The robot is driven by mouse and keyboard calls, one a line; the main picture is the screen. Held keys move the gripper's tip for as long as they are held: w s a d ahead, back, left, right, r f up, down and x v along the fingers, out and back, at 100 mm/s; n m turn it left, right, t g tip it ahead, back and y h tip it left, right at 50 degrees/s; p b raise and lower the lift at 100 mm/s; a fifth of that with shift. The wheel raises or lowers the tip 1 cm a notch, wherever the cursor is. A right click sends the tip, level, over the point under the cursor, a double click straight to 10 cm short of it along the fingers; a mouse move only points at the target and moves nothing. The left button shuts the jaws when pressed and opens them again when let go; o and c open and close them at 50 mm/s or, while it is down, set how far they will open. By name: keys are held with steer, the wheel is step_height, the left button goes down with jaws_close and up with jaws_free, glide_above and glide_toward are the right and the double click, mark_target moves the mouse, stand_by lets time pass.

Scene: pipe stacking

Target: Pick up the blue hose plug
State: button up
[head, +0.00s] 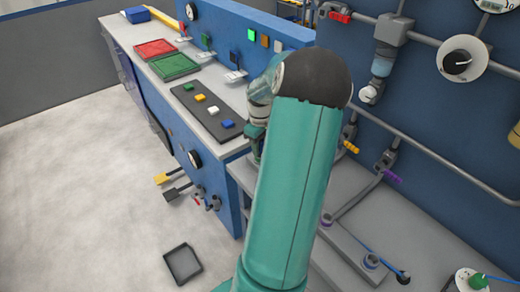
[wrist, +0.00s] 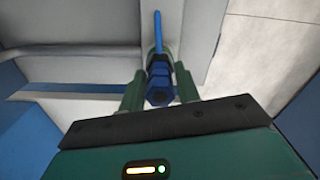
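A blue hose plug (wrist: 160,74) with a dark hexagonal near end shows in the wrist view, with a thin blue length running up from it. My gripper (wrist: 160,84) has one green finger close on each side of the plug. The fingers look shut on it, with little or no gap visible. In the head view my arm hides most of the gripper and the plug.
A workbench (head: 218,135) carries a red tray (head: 155,49), a green tray (head: 174,67) and a dark strip with coloured blocks. Pipes and valves line the blue wall at right. A dark tray (head: 183,264) lies on open floor.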

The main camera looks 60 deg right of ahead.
jaws_close()
steer(key=shift+r, duration=0.1)
steer(key=shift+r, duration=0.5)
step_height(320, 180, up, 2)
steer(key=shift+r, duration=0.2)
steer(key=s+a+r, duration=0.8)
steer(key=a+r, duration=0.1)
steer(key=a, duration=0.2)
steer(key=shift+s+r, duration=0.25)
step_height(320, 180, up, 8)
stand_by(0.4)
